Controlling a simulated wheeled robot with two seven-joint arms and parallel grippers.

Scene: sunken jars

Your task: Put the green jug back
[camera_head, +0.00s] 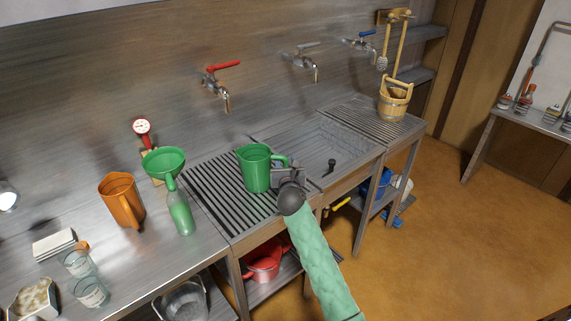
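The green jug (257,170) is upright over the slatted draining board (215,199), left of the sink basin. I cannot tell whether its base touches the slats. Its handle points right. My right gripper (281,169) is at the handle side of the jug, with its arm coming up from below. The fingers are small and dark there, and I cannot tell whether they are closed on the handle. My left gripper is not in view.
A green funnel (164,161) sits above a green bottle (180,213), beside an orange jug (122,200). Glass jars (91,292) stand at the lower left. Taps, one with a red lever (222,67), project from the wall. A wooden bucket (394,101) stands on the far right board.

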